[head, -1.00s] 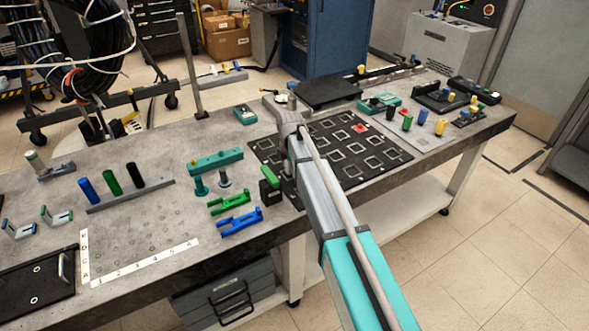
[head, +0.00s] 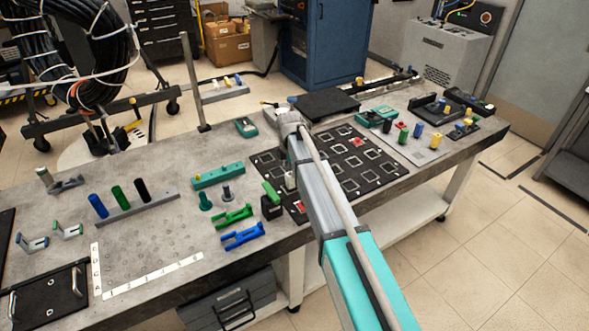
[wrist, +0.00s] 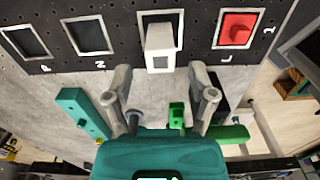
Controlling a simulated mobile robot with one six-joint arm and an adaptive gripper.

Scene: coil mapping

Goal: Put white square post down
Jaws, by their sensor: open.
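A white square post (wrist: 160,40) stands in one of the square outlines on the black board (wrist: 190,20) in the wrist view. My gripper (wrist: 162,75) is open, with one finger on each side of the post's near side and a visible gap to each. The post looks apart from both fingers. A red square piece (wrist: 237,28) sits in the outline to its right. In the head view my arm covers most of the gripper, and I cannot make out the post clearly there.
A teal bar (wrist: 80,112) lies left of my gripper. In the head view, a black block with a green top (head: 271,204) stands at the board's front left corner. Green (head: 232,217) and blue (head: 242,236) brackets and several posts in a rack (head: 130,203) stand further left.

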